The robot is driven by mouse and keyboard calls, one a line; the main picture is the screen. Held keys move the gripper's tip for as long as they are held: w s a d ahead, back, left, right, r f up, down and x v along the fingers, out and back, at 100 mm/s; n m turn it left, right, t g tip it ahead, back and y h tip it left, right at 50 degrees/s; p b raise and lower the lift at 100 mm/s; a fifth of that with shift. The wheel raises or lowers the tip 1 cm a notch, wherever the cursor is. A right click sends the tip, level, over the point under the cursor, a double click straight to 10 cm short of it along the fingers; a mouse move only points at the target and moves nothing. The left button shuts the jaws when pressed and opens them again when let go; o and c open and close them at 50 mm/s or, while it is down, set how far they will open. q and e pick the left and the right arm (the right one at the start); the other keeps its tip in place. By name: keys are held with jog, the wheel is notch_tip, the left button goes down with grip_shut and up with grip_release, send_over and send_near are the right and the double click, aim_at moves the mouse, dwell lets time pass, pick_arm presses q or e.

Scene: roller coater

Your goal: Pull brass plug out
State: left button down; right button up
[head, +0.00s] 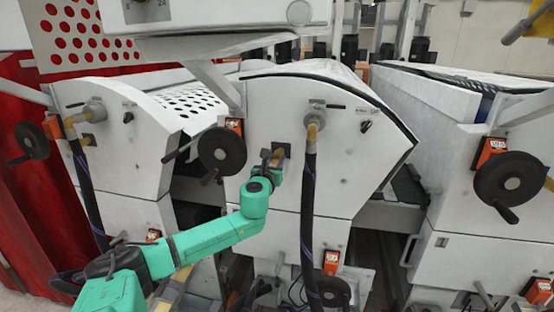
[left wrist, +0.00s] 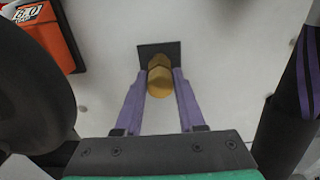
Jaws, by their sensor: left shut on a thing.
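The brass plug (left wrist: 160,82) shows in the left wrist view as a rounded gold-coloured piece in front of a dark square plate (left wrist: 160,50) on the white machine panel. My left gripper (left wrist: 162,74) has its two purple fingers on either side of the plug and is shut on it. In the head view my left gripper (head: 277,157) is at the panel of the middle machine, and the plug is mostly hidden there. I cannot tell how far the plug sits in its socket. My right gripper is in neither view.
A black handwheel (head: 222,151) with an orange counter (head: 235,125) is close left of the gripper. A thick black hose (head: 308,195) with a brass fitting hangs close to the right.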

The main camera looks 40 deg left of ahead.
aim_at(275, 161)
pick_arm(q)
jog(key=shift+f, duration=0.25)
jog(key=shift+s+d+r, duration=0.15)
jog(key=shift+s+d, duration=0.1)
jog(key=shift+s, duration=0.25)
jog(key=shift+s+d+r, duration=0.15)
jog(key=shift+s+d, duration=0.05)
jog(key=shift+s, duration=0.25)
jog(key=shift+s+d+f+p, duration=0.15)
jog(key=shift+s+d+p, duration=0.05)
jog(key=shift+s+p, duration=0.15)
jog(key=shift+s+d, duration=0.35)
jog(key=shift+s, duration=0.2)
jog(key=shift+s+d+p, duration=0.3)
jog(key=shift+s+p, duration=0.2)
jog(key=shift+p, duration=0.4)
jog(key=shift+s+d, duration=0.15)
jog(key=shift+s, duration=0.15)
jog(key=shift+p, duration=0.3)
